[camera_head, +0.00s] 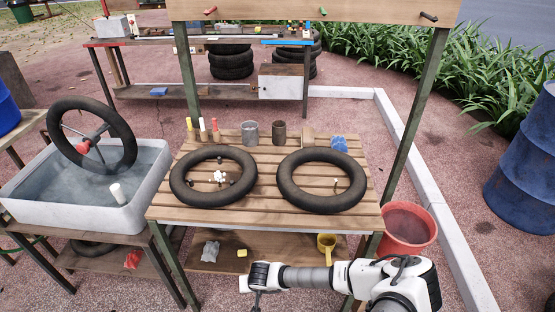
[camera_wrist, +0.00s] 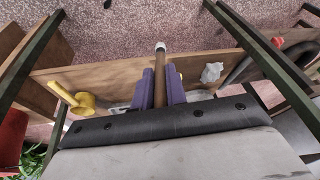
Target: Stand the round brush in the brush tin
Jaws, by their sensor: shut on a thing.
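My gripper (camera_head: 258,283) is low in front of the bench, near the lower shelf. In the wrist view its purple fingers (camera_wrist: 159,90) are shut on a brown wooden stick with a pale tip, which looks like the round brush (camera_wrist: 160,62). The stick points away from the palm; its other end is hidden. In the head view the held thing is hard to make out. Two tins stand upright at the back of the slatted bench top: a grey one (camera_head: 249,133) and a dark brown one (camera_head: 279,132). I cannot tell which is the brush tin.
Two black tyres (camera_head: 213,176) (camera_head: 321,181) lie on the bench (camera_head: 266,203). A blue object (camera_head: 339,143) and several upright sticks stand behind them. Posts flank the bench; a red bucket (camera_head: 409,226) stands right.

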